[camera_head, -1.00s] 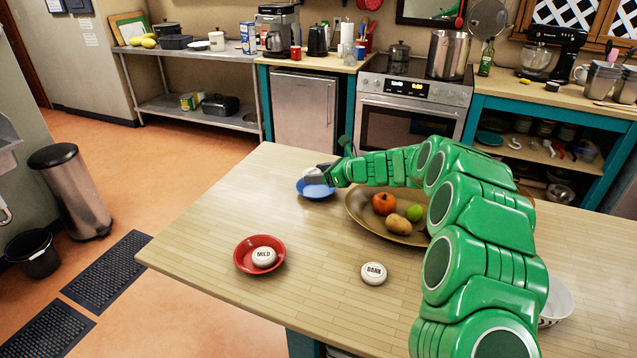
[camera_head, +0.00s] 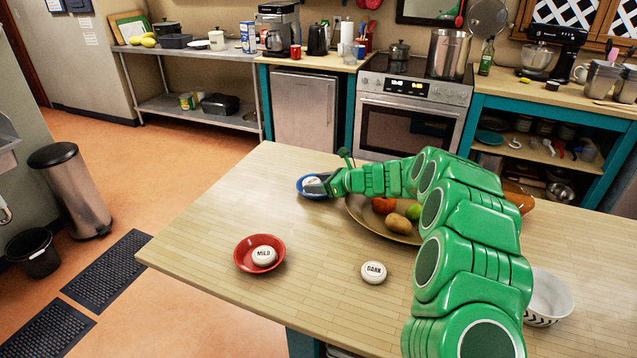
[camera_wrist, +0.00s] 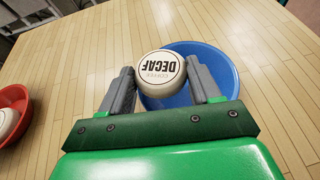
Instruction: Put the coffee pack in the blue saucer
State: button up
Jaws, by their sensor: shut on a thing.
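A round white coffee pack marked DECAF (camera_wrist: 160,76) is between the fingers of my gripper (camera_wrist: 163,82) in the wrist view. My gripper is shut on it. The blue saucer (camera_wrist: 215,65) lies beneath and to the right of the pack, which overlaps its left part in that view. In the head view my gripper (camera_head: 316,184) is over the blue saucer (camera_head: 301,190) near the table's far left edge. I cannot tell whether the pack touches the saucer. A white pack marked MILD (camera_head: 264,256) sits in the red saucer (camera_head: 240,262). A white pack marked DARK (camera_head: 374,272) lies on the table.
A wide brown bowl (camera_head: 365,222) with fruit and a potato stands right of the blue saucer, under my arm. A white bowl (camera_head: 548,297) stands at the right. The wooden table (camera_head: 320,290) is clear at the front left.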

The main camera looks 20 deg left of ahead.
jog(key=shift+f, duration=0.3)
jog(key=o, duration=1)
jog(key=shift+d+f, duration=0.15)
jog(key=shift+r, duration=0.25)
jog(key=v, duration=0.6)
jog(key=r+v, duration=0.1)
jog(key=v, duration=0.5)
jog(key=shift+s+r, duration=0.1)
